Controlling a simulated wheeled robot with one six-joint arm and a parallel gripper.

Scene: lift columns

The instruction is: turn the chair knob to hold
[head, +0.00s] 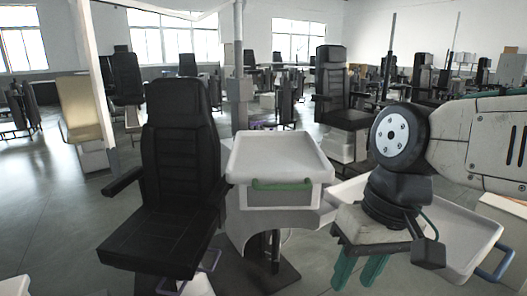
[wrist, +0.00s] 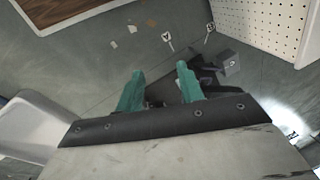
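A black padded chair (head: 180,175) with armrests stands left of centre in the head view. I cannot make out its knob for certain in either view. My gripper (head: 359,275) is at the lower right of the head view, well to the right of the chair, with its green fingers pointing down. In the wrist view my gripper (wrist: 160,84) has its two fingers apart, with nothing held between them. A dark fitting with a grey block (wrist: 228,65) lies beyond the right finger; I cannot tell what it is.
A white tray unit (head: 280,157) with a green handle stands right of the chair. A second pale tray (head: 455,235) lies behind my gripper. A blue-grey handle (head: 212,261) shows low by the chair. In the wrist view, a perforated white panel (wrist: 265,22) is upper right.

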